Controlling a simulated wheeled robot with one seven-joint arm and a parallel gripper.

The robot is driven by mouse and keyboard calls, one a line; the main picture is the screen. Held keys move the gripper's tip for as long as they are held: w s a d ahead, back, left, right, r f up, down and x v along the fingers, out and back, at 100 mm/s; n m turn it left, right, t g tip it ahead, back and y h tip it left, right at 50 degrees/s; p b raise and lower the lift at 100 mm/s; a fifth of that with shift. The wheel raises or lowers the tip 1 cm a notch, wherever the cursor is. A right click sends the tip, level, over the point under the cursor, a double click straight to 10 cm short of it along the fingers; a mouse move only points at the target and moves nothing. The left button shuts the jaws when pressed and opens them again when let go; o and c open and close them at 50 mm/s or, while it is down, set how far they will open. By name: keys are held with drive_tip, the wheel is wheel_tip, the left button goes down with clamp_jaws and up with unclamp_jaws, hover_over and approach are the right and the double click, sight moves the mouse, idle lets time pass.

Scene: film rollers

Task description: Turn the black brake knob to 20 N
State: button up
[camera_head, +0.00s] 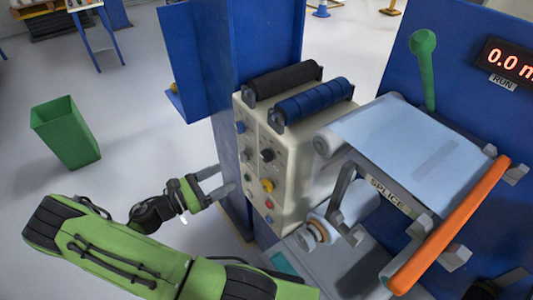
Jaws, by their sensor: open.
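The black knob (267,155) sits on the cream control panel (256,140), in its right column. The setting it points to is too small to read. My gripper (221,181) is open and empty, to the left of the panel. Its two fingers point right towards the panel, a little lower in the picture than the black knob. It appears apart from the knob; whether a fingertip touches the panel's left edge I cannot tell.
The panel also carries a blue knob (241,127), a yellow knob (267,185) and a red button (268,205). Black (284,80) and blue (313,98) rollers lie on top. An orange bar (450,225) is at right. A green bin (66,133) stands left on open floor.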

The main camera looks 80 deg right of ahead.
sight(264, 158)
drive_tip(key=x, duration=1.4)
drive_tip(key=shift+s+d+p, duration=0.1)
drive_tip(key=shift+s+p, duration=0.05)
drive_tip(key=shift+p, duration=0.25)
drive_tip(key=c, duration=1.1)
drive_tip(key=shift+o, duration=0.2)
drive_tip(key=shift+f+m, duration=0.1)
drive_tip(key=shift+m, duration=0.2)
drive_tip(key=m+b, duration=0.2)
drive_tip(key=m, duration=0.2)
drive_tip(key=shift+s+m+b, duration=0.1)
drive_tip(key=shift+m+b, duration=0.9)
drive_tip(key=shift+m, duration=1)
